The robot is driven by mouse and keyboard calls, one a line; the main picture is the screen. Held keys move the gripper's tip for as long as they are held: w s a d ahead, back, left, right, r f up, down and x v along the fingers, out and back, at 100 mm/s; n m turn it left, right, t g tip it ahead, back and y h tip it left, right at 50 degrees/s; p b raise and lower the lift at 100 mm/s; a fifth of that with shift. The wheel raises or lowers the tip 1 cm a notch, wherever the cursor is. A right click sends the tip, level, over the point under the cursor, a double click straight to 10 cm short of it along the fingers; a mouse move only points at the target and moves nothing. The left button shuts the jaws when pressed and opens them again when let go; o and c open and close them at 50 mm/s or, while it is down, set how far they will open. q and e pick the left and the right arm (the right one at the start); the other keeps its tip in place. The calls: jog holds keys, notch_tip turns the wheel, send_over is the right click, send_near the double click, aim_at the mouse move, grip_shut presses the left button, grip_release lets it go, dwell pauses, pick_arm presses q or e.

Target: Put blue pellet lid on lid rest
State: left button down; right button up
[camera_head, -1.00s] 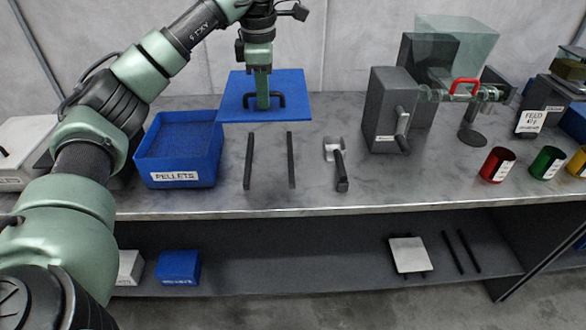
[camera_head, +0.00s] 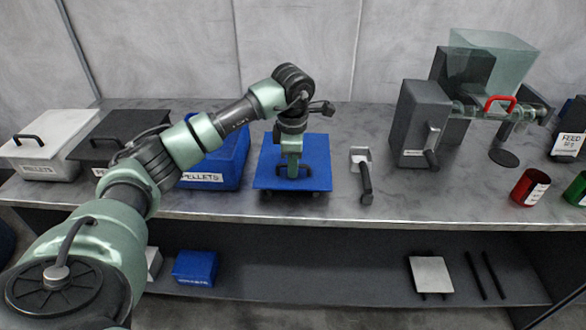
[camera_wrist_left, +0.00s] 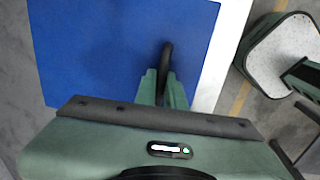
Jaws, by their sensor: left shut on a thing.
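The blue pellet lid (camera_head: 268,163) is a flat square plate with a dark loop handle (camera_head: 308,171). It lies level over the lid rest, two dark parallel bars on the bench. Only the bars' front ends (camera_head: 316,194) show below the lid's near edge. I cannot tell whether the lid touches the bars. My left gripper (camera_head: 292,168) points down and is shut on the handle. The left wrist view shows the lid (camera_wrist_left: 110,45) and the gripper fingers (camera_wrist_left: 164,82) around the handle. The blue pellet box (camera_head: 215,177) stands to the left, partly behind my arm. My right gripper is not in view.
A scoop-like tool (camera_head: 364,178) lies close right of the lid. A grey machine (camera_head: 418,120) with a red handle (camera_head: 500,101) stands further right, near a red cup (camera_head: 529,187). White (camera_head: 45,165) and dark (camera_head: 100,145) lidded boxes stand left. The bench's front edge is near.

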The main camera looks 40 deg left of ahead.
pick_arm(q)
jog(key=shift+f, duration=0.7)
jog(key=c, duration=1.5)
grip_release()
notch_tip(320, 180, up, 12)
jog(key=s+b, duration=0.1)
jog(key=shift+d, duration=0.3)
